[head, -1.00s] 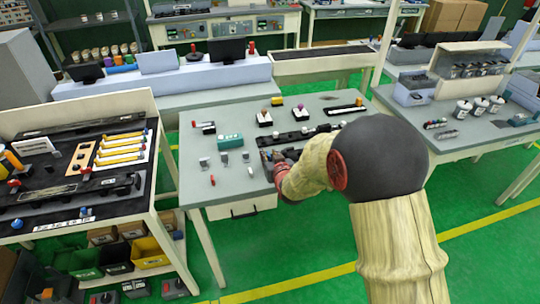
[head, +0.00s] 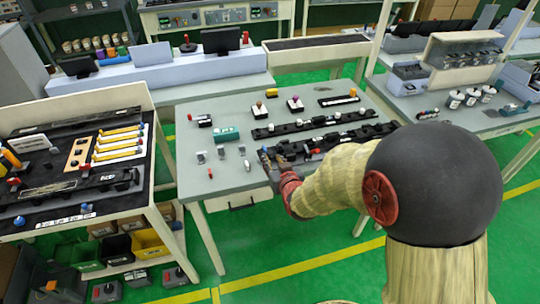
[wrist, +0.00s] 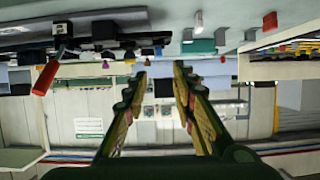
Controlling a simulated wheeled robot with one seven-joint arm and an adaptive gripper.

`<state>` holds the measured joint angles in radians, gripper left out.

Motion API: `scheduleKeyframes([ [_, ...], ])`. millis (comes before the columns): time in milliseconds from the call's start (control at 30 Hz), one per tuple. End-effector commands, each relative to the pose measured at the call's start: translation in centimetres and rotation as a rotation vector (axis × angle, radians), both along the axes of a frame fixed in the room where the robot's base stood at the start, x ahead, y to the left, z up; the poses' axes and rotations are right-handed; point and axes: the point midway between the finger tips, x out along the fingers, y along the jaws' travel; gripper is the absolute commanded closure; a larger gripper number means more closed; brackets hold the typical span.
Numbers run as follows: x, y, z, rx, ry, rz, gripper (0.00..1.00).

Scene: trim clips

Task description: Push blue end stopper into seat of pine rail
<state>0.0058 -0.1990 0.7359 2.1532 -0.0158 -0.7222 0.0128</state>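My gripper (head: 274,158) is low over the front edge of the middle table, beside the near end of a dark rail. In the wrist view, its two fingers (wrist: 158,76) stand apart with nothing between them. A light wooden strip with holes (head: 79,153), possibly the pine rail, lies on the left bench, far from my gripper. I cannot tell which piece is the blue end stopper. A small blue piece (head: 141,127) sits at the right end of the left bench.
The middle table (head: 190,188) carries dark rails (head: 315,122), a teal box (head: 227,135), small grey blocks (head: 221,153) and a small red piece (head: 210,173). Its front left is mostly clear. Yellow bars (head: 118,146) lie on the left bench. Green floor is open in front.

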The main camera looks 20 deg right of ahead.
Motion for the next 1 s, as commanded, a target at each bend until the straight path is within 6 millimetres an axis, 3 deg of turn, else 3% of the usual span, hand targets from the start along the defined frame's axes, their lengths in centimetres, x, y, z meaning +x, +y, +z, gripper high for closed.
scheduleKeyframes([
  [233,-1.3,0.0,1.7,0.0,0.023,-0.001,0.73],
  [367,-2.8,-0.1,4.6,-0.004,0.102,-0.002,0.73],
  [467,-5.5,-0.1,7.2,-0.005,0.191,-0.004,0.73],
  [567,-9.0,-0.1,9.6,-0.006,0.284,-0.005,0.73],
  [733,-16.7,-0.1,13.0,-0.007,0.44,-0.005,0.73],
  [900,-24.6,0.0,14.9,-0.007,0.576,-0.004,0.73],
  [1000,-27.9,0.0,15.4,-0.007,0.633,-0.003,0.73],
])
